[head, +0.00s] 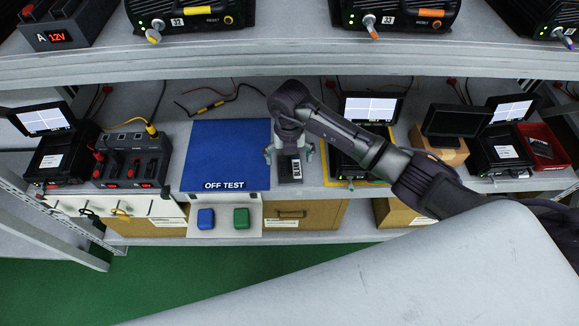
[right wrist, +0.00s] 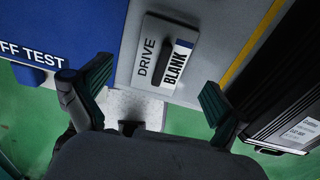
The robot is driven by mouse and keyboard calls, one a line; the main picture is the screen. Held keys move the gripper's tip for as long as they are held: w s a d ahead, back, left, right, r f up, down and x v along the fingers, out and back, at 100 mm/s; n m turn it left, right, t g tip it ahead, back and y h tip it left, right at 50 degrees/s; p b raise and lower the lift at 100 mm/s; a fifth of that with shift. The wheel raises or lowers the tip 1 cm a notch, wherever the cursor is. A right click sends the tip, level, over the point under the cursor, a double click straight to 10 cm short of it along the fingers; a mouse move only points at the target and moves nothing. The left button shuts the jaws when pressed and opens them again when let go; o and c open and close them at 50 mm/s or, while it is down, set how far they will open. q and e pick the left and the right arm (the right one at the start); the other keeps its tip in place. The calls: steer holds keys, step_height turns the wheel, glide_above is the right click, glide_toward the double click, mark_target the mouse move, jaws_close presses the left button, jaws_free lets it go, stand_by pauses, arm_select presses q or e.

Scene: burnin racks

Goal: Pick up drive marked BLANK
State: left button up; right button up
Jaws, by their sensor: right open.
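The drive marked BLANK (head: 290,170) lies on the grey shelf just right of the blue OFF TEST mat (head: 228,150). In the right wrist view the drive (right wrist: 163,58) is a flat grey block with a dark raised strip and a white label reading DRIVE BLANK. My right gripper (head: 288,155) is above the drive in the head view, partly covering it. In the right wrist view the right gripper (right wrist: 150,95) is open, its two fingers apart on either side of the drive's near end, with nothing between the pads. My left gripper is not in view.
A black device with a screen (head: 370,108) stands on a yellow-edged area right of the drive. An upper shelf (head: 290,64) with black units overhangs the back.

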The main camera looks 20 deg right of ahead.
mark_target(290, 166)
steer(key=shift+d+f, duration=0.1)
steer(key=shift+f, duration=1.45)
steer(key=shift+s, duration=0.2)
jaws_close()
